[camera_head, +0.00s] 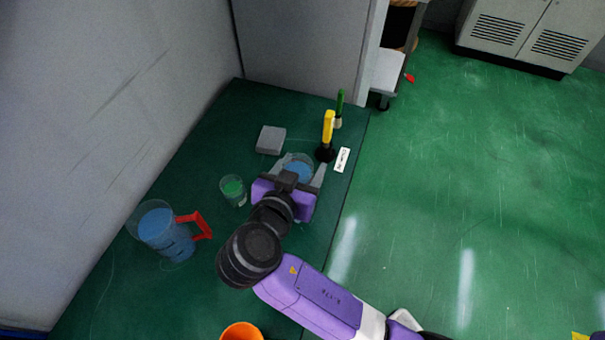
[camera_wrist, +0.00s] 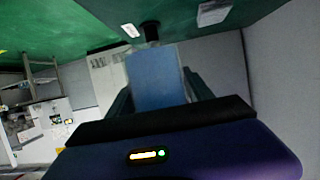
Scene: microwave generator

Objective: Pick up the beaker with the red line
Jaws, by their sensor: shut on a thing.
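A clear round beaker (camera_head: 298,161) with blue liquid is between the fingers of my gripper (camera_head: 301,171). In the wrist view the blue-filled beaker (camera_wrist: 156,78) fills the space between the two dark fingers of my gripper (camera_wrist: 158,88), which is shut on it. I cannot make out a red line on it; my gripper hides part of its side. I cannot tell whether its base touches the table. A smaller beaker (camera_head: 232,187) with green liquid stands to the left of my gripper, apart from it.
A large jug (camera_head: 157,228) with blue liquid and a red handle stands at the left. A grey block (camera_head: 271,140), a yellow-handled tool (camera_head: 328,128), a green-handled one (camera_head: 340,104) and a white label (camera_head: 342,160) are beyond my gripper. An orange cup (camera_head: 241,332) is near the bottom edge.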

